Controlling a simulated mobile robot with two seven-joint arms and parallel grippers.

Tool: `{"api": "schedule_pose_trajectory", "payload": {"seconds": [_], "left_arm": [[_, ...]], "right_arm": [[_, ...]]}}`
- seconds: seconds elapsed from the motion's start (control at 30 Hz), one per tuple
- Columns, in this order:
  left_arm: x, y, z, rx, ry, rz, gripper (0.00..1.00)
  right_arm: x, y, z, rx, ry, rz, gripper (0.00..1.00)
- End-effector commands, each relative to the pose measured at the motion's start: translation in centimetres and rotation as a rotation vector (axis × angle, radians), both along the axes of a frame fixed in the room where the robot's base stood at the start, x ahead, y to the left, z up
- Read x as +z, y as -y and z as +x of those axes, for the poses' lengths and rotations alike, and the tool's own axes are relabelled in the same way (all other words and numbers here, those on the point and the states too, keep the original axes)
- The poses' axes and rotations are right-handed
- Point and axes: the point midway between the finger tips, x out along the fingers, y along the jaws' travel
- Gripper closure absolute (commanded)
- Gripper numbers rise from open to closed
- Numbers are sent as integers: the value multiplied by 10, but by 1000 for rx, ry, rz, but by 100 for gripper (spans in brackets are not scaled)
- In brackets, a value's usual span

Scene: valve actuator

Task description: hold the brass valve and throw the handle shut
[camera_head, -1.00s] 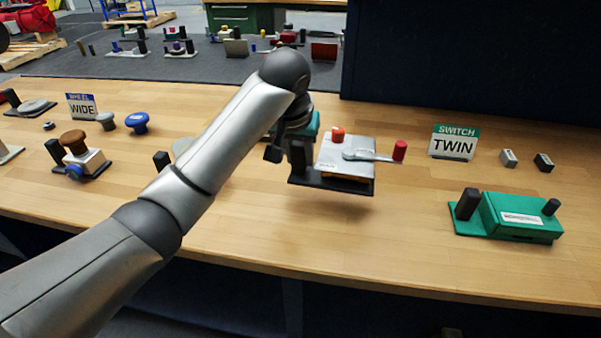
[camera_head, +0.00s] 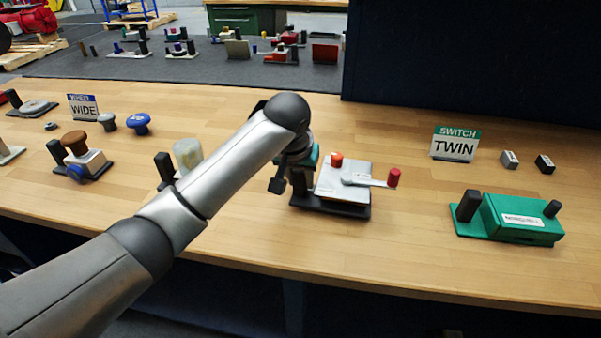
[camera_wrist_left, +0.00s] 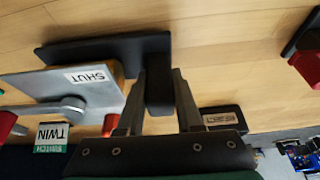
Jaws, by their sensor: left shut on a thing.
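The valve unit has a black base plate (camera_head: 330,206), a pale grey top (camera_head: 345,188) and a brass-coloured side (camera_wrist_left: 119,76). Its flat grey handle (camera_head: 368,181) points right in the head view and ends in a red knob (camera_head: 394,177). An orange-red stub (camera_head: 336,159) stands at the top's back edge. In the left wrist view a "SHUT" label (camera_wrist_left: 88,76) lies on the top, away from the handle. My left gripper (camera_wrist_left: 159,112) is shut on the unit's black post (camera_wrist_left: 157,85). I cannot tell whether the plate touches the bench.
A green unit (camera_head: 520,217) stands to the right, below the "SWITCH TWIN" sign (camera_head: 454,145) and two small blocks (camera_head: 509,159). A unit with a pale knob (camera_head: 187,154) stands left, partly behind my arm. The bench (camera_head: 400,235) between valve and green unit is clear.

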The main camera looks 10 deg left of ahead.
Motion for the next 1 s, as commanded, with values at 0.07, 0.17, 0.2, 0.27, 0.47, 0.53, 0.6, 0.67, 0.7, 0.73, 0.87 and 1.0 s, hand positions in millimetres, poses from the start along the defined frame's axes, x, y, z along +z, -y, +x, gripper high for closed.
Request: {"api": "schedule_pose_trajectory", "payload": {"seconds": [0.07, 0.17, 0.2, 0.27, 0.47, 0.53, 0.6, 0.67, 0.7, 0.73, 0.87, 1.0], "left_arm": [[0, 0, 1, 0, 5, -2, 100], [0, 0, 1, 0, 5, -2, 100], [0, 0, 1, 0, 5, -2, 100], [0, 0, 1, 0, 5, -2, 100], [-1, 0, 1, 0, 4, -2, 100], [-1, 0, 1, 0, 4, -2, 100], [-2, 1, 1, 0, 4, -2, 100], [-3, 1, 1, 0, 4, -2, 100], [-4, 1, 1, 0, 4, -2, 100], [-4, 1, 1, 0, 4, -2, 100], [-6, 1, 1, 0, 3, -2, 100], [-8, 1, 1, 0, 4, -3, 100]], "right_arm": [[0, 0, 0, 0, 0, 0, 100], [0, 0, 0, 0, 0, 0, 100], [0, 0, 0, 0, 0, 0, 100], [0, 0, 0, 0, 0, 0, 100], [0, 0, 0, 0, 0, 0, 100], [0, 0, 0, 0, 0, 0, 100], [0, 0, 0, 0, 0, 0, 100], [0, 0, 0, 0, 0, 0, 100], [0, 0, 0, 0, 0, 0, 100], [0, 0, 0, 0, 0, 0, 100], [0, 0, 0, 0, 0, 0, 100], [0, 0, 0, 0, 0, 0, 100]]}}
